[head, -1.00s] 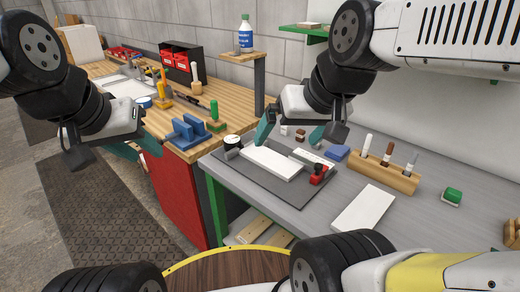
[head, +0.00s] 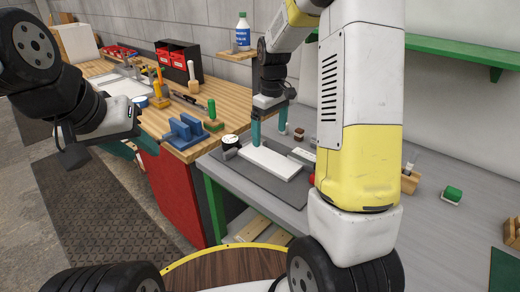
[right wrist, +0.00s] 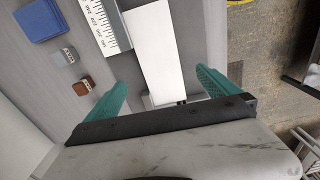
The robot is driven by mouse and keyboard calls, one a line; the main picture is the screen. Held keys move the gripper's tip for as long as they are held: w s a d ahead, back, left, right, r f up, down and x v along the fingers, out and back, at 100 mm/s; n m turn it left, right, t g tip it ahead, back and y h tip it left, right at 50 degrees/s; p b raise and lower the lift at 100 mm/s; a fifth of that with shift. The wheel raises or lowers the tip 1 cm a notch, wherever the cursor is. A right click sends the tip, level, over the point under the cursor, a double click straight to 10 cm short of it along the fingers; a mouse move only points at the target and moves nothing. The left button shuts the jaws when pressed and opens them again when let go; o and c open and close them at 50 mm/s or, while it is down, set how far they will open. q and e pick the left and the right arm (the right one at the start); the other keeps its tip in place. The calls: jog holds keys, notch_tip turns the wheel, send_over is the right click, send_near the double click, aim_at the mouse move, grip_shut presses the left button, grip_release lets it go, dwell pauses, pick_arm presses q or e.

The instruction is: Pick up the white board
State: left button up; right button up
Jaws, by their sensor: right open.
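The white board (head: 272,163) lies flat on a dark grey mat (head: 238,172) on the grey bench. My right gripper (head: 269,138) points down at the far end of the board. It is open and empty. In the right wrist view the board (right wrist: 154,45) runs between the two teal fingers (right wrist: 160,80), with a gap on each side; I cannot tell how far the tips are above it. My left gripper (head: 130,148) is at the left, its fingers apart and empty, away from the board. My right arm hides part of the bench to the right of the mat.
A marked steel ruler (right wrist: 102,25) lies close beside the board. A blue block (right wrist: 42,18) and small cubes (right wrist: 82,86) lie farther off. A round dial (head: 230,141) stands at the mat's left. A blue stand (head: 184,131) is on the wooden bench. A green shelf (head: 450,52) is on the wall.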

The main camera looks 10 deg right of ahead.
aim_at(269, 158)
jog(key=shift+w+f, duration=0.25)
jog(key=shift+f, duration=0.25)
jog(key=shift+w+f, duration=0.2)
jog(key=shift+f, duration=0.25)
jog(key=f, duration=0.7)
jog(key=shift+s+f, duration=0.25)
jog(key=shift+s, duration=0.05)
jog(key=c, duration=1.6)
